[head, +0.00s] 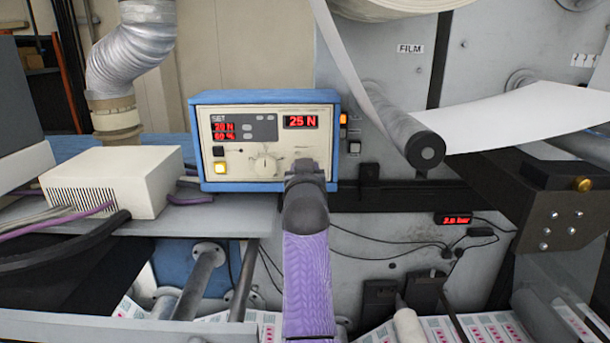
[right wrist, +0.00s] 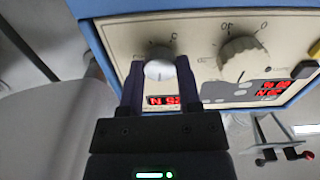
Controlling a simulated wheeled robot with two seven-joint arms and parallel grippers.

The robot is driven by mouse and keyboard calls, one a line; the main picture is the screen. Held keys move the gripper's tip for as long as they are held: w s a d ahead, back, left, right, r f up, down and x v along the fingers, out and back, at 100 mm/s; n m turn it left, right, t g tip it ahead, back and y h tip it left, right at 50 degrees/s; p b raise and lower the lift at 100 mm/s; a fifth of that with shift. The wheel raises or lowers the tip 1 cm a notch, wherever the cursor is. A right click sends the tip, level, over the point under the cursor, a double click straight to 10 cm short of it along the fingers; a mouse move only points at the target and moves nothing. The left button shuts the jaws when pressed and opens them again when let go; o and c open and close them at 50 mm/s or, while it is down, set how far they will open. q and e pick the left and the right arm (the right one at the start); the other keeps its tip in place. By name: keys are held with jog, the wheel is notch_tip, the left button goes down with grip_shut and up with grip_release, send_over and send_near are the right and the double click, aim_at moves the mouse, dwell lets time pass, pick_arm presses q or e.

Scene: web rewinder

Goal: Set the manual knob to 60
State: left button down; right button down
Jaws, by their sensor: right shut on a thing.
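The control box (head: 265,142) is blue with a cream front. Its larger dial knob (head: 264,163) is left of my right gripper (head: 305,168) in the head view; it also shows in the right wrist view (right wrist: 240,62). My right gripper (right wrist: 159,75) is shut on a smaller pale knob (right wrist: 158,68) beside the dial knob, under the 25 N display (head: 300,121). The gripper hides this knob in the head view. I cannot read which knob is the manual one. The SET displays (head: 224,131) show 20 N and what looks like 60 %. My left gripper is out of view.
A cream vented box (head: 115,180) with cables stands left of the control box on a grey shelf (head: 200,215). A roller (head: 415,142) with white film is at the right. A 2.0 bar display (head: 453,219) sits lower right.

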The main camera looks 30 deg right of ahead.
jog(key=shift+m, duration=2)
jog(key=shift+c, duration=1.4)
grip_release()
jog(key=b+v, duration=0.3)
jog(key=v, duration=0.7)
jog(key=shift+b, duration=0.4)
